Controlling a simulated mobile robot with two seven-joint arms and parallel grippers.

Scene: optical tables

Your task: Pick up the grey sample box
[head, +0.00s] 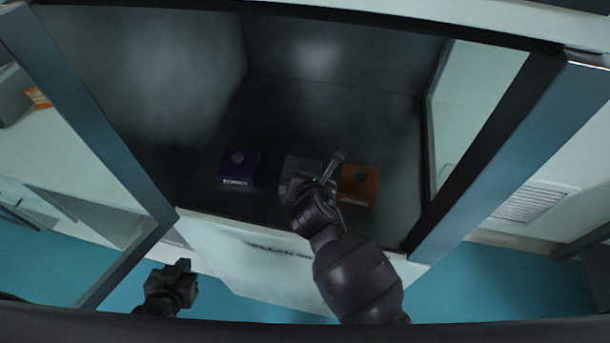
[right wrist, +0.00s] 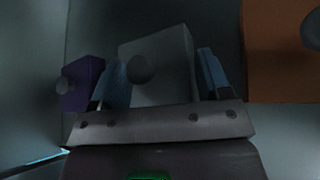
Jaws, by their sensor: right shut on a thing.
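The grey sample box (head: 294,165) is on the dark floor of the cabinet, between two other boxes. In the head view my right gripper (head: 317,178) covers much of it. In the right wrist view the grey box (right wrist: 165,65), with a round knob on its face, sits between the two blue-grey fingers of my right gripper (right wrist: 164,82), which is shut on it. I cannot tell whether the box is clear of the floor. My left gripper (head: 172,284) is outside the cabinet, low at the left, away from the boxes; its jaw opening is not clear.
A purple box (head: 239,168) stands to the left of the grey box and an orange box (head: 359,184) close to its right. The cabinet has framed side posts (head: 500,160) and a pale front ledge (head: 250,255) under my right arm. The cabinet floor behind the boxes is clear.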

